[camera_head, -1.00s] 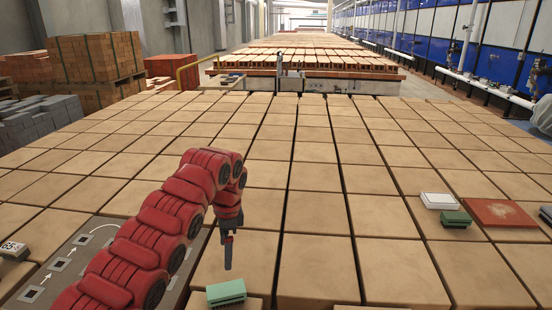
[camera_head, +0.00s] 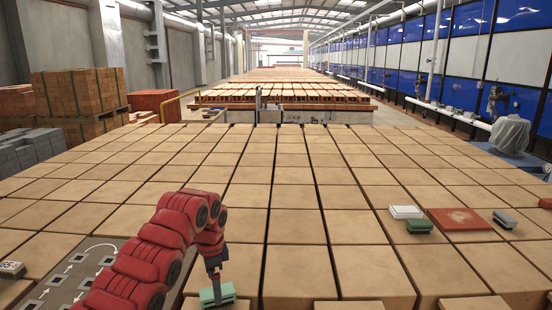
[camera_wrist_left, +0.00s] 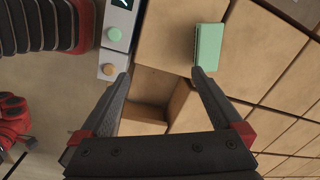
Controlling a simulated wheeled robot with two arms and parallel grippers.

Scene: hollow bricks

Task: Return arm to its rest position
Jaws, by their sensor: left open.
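My left gripper (camera_head: 214,284) comes in on the red arm from the lower left of the head view. It points down, and its tip overlaps a small green block (camera_head: 219,296) at the bottom edge. In the left wrist view, the two dark fingers (camera_wrist_left: 161,74) are spread wide with nothing between them. The green block (camera_wrist_left: 209,46) there lies just beyond the right fingertip, outside the gap. Whether that finger touches it, I cannot tell. My right gripper is in neither view.
Rows of tan bricks (camera_head: 292,228) fill the surface ahead. A grey panel with arrows (camera_head: 70,273) is at lower left.

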